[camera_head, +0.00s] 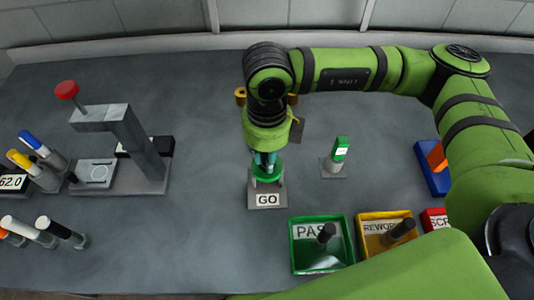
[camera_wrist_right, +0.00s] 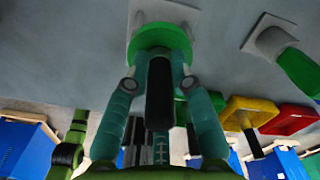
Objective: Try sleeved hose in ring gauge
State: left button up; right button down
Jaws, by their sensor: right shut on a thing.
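My right gripper (camera_head: 266,166) points down over the ring gauge marked GO, and its fingers are shut on a black hose. In the right wrist view, the hose (camera_wrist_right: 160,92) lies between the fingers of the gripper (camera_wrist_right: 160,84), and its far end meets the green ring gauge (camera_wrist_right: 160,38). The green ring (camera_head: 267,177) stands on a grey plate labelled GO (camera_head: 268,200) in the head view. The gripper hides most of the hose there. I cannot tell how far the hose end sits in the ring. My left gripper is not in view.
A second green gauge (camera_head: 340,149) stands right of the ring. In front are a green PASS tray (camera_head: 295,262) and a yellow REWORK tray (camera_head: 362,246), each with a dark hose, and a red tray (camera_head: 434,220). A red-knobbed press (camera_head: 115,120) and several hoses stand left.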

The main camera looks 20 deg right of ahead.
jog(key=shift+r, duration=0.2)
jog(key=shift+r+p, duration=2.2)
jog(key=shift+r, duration=2.15)
